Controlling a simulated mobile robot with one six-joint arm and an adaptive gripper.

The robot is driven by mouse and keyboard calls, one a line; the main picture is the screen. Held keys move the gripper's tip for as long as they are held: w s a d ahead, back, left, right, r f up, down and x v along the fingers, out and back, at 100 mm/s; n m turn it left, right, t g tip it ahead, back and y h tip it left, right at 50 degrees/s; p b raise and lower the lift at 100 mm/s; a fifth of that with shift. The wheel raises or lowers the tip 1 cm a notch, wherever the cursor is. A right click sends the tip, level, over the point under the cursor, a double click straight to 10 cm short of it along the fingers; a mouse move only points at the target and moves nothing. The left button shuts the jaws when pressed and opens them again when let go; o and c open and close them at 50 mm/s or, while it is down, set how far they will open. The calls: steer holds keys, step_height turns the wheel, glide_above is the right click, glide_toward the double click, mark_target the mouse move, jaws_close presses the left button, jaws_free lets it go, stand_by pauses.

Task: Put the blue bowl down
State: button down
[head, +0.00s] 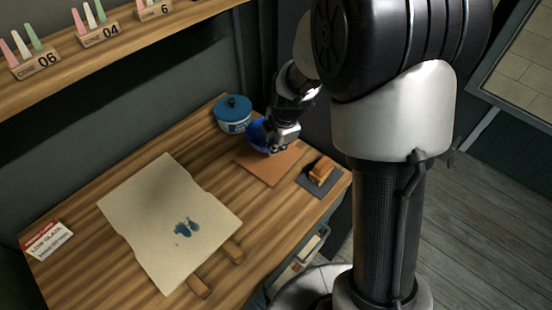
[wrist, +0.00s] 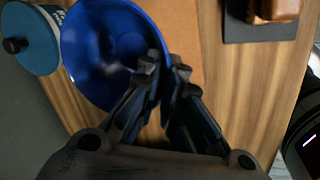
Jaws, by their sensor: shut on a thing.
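The blue bowl (wrist: 92,58) is glossy and deep blue; in the wrist view its inside faces the camera. My gripper (wrist: 163,68) is shut on the bowl's rim at its right side. In the head view the bowl (head: 258,135) shows partly behind my gripper (head: 281,143), at the far end of the wooden table, beside the orange-brown mat (head: 262,168). I cannot tell whether the bowl touches the table.
A teal lidded jar (head: 233,115) stands close left of the bowl. A brown block (head: 321,170) sits on a dark pad to the right. A cream sheet (head: 150,215) with blue stains covers the table's middle. A low-glaze sign (head: 47,240) lies at left.

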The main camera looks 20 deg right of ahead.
step_height(320, 180, down, 5)
steer(key=shift+f+b, duration=0.1)
steer(key=shift+b, duration=0.65)
steer(key=c, duration=2.2)
jaws_free()
steer(key=o, duration=0.4)
steer(key=shift+o, duration=0.2)
